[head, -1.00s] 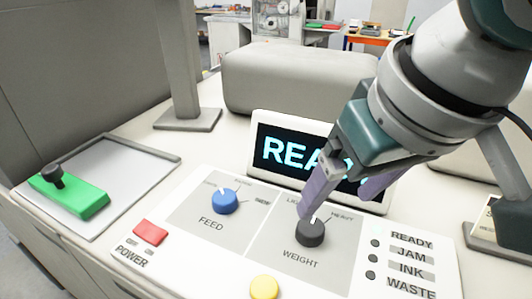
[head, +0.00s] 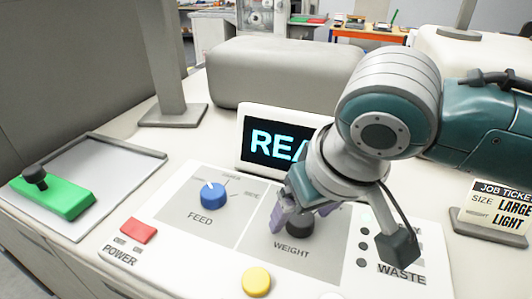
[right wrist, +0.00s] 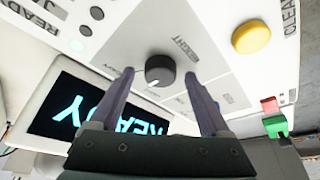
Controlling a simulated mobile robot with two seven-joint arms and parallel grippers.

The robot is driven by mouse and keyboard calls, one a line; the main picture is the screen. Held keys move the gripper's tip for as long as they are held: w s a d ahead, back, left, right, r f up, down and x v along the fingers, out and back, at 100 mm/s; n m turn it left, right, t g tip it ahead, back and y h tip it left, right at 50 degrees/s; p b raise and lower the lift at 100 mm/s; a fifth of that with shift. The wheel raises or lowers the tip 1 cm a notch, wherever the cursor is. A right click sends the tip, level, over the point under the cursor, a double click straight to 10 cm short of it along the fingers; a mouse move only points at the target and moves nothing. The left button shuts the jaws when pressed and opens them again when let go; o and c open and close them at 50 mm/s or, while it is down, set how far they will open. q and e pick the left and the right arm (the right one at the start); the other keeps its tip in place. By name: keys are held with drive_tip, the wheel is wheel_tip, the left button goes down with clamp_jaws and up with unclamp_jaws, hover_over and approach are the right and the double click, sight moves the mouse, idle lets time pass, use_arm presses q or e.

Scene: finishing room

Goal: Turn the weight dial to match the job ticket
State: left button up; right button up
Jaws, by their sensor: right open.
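The black weight dial (head: 300,226) sits on the white panel above the word WEIGHT, partly hidden by my right gripper (head: 302,213). In the right wrist view the dial (right wrist: 159,70) lies between the two spread fingertips (right wrist: 159,76), with a gap visible on each side. Its white mark points toward the display side; the scale labels around it are hidden or unreadable. The job ticket (head: 499,211) stands at the right and reads SIZE LARGE, with LIGHT on the line below. My left gripper is out of view.
The blue feed dial (head: 213,195) is left of the weight dial. A red power button (head: 138,231) and a yellow button (head: 256,281) are on the same panel. The display (head: 262,140) behind is partly covered by my arm. A green block (head: 62,200) lies at far left.

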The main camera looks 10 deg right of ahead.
clamp_jaws()
drive_tip(key=n+p, duration=0.1)
drive_tip(key=n+y+p, duration=0.1)
drive_tip(key=shift+d+r+p, duration=0.15)
drive_tip(key=shift+r+p, duration=0.1)
drive_tip(key=shift+p, duration=0.05)
drive_tip(key=shift+n+g, duration=0.3)
drive_tip(key=shift+n, duration=0.3)
drive_tip(key=shift+f+n+y+p, duration=0.25)
drive_tip(key=shift+n+y+p, duration=0.15)
drive_tip(key=shift+n, duration=0.6)
unclamp_jaws()
drive_tip(key=v, duration=1)
